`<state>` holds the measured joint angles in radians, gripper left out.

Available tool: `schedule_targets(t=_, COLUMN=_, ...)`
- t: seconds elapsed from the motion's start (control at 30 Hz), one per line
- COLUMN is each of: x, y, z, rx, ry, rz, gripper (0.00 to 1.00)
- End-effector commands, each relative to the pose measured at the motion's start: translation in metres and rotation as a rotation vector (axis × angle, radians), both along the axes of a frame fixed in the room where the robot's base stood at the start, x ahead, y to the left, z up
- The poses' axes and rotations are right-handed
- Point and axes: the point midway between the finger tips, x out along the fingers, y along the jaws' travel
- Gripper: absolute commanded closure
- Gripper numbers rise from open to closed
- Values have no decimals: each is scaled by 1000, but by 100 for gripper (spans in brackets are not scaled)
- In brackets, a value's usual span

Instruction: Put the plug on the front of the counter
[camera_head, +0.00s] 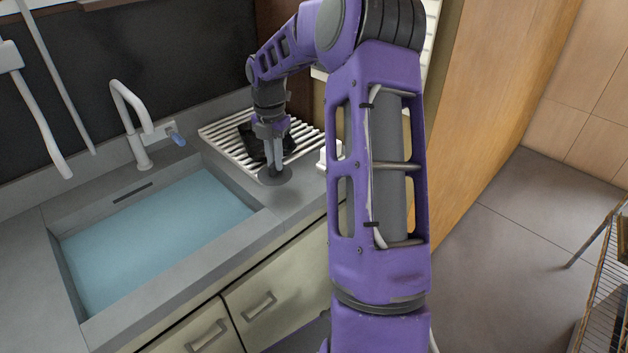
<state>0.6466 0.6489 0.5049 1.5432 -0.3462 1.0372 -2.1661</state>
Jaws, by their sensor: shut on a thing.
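The plug (275,177) is a dark grey round disc at the counter to the right of the sink, in front of the drying rack. My gripper (274,165) points down and is shut on the plug from above. The fingers hide the upper part of the plug. I cannot tell whether its underside touches the counter (290,202).
The sink (235,182) to the left holds bluish water, with a white tap (130,120) behind it. A white slatted rack (222,134) holds a black object (250,142). A small white object (323,158) lies near my arm. The counter strip before the sink is clear.

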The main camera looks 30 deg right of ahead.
Motion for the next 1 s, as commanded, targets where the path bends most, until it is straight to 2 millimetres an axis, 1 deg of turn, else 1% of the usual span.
schedule_targets(t=0.03, x=-5, y=-18, z=7, rx=-5, ry=-5, rz=-82, gripper=100)
schedule_targets(t=0.13, x=-14, y=-42, z=23, rx=-4, ry=-5, rz=-212, gripper=100)
schedule_targets(t=0.2, x=-19, y=-53, z=32, rx=-2, ry=-2, rz=-277, gripper=100)
schedule_targets(t=0.27, x=-21, y=-59, z=37, rx=-1, ry=-2, rz=-313, gripper=100)
schedule_targets(t=0.37, x=-24, y=-64, z=37, rx=0, ry=2, rz=-346, gripper=100)
schedule_targets(t=0.47, x=-25, y=-65, z=24, rx=1, ry=3, rz=-352, gripper=100)
schedule_targets(t=0.6, x=-25, y=-65, z=0, rx=0, ry=4, rz=-350, gripper=100)
schedule_targets(t=0.77, x=-25, y=-65, z=-16, rx=0, ry=4, rz=-349, gripper=100)
schedule_targets(t=0.83, x=-25, y=-65, z=-25, rx=1, ry=3, rz=-349, gripper=100)
schedule_targets(t=1.0, x=-25, y=-64, z=-53, rx=0, ry=4, rz=-349, gripper=100)
